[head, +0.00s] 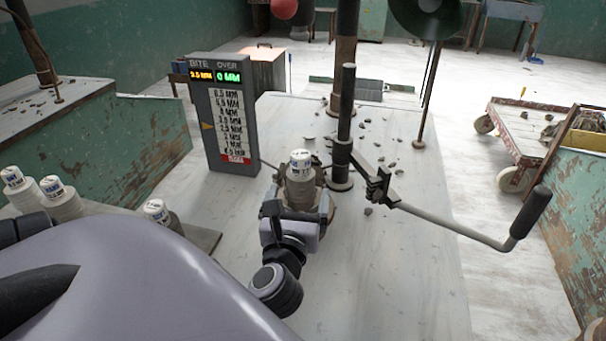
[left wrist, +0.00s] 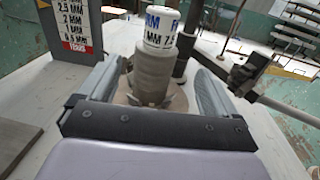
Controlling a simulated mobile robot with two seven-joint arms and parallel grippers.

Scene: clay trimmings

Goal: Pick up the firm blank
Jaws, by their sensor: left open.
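A grey clay blank (head: 301,185) with a white, blue-lettered cap stands upright on a round base by the black post. In the left wrist view the blank (left wrist: 155,75) shows cap letters ending in "RM", with the start of the word out of sight. My left gripper (head: 300,200) is open around the blank's lower body, one finger on each side. In the left wrist view a gap shows between the blank and the right finger; contact on the left is unclear. My right gripper is not in view.
A crank arm with a black handle (head: 531,212) reaches right from the post (head: 346,120). A lit display board (head: 226,120) stands left of the blank. Several other capped blanks, one at the board's front (head: 157,212), stand at left. Small clay trimmings litter the worktop (head: 400,270).

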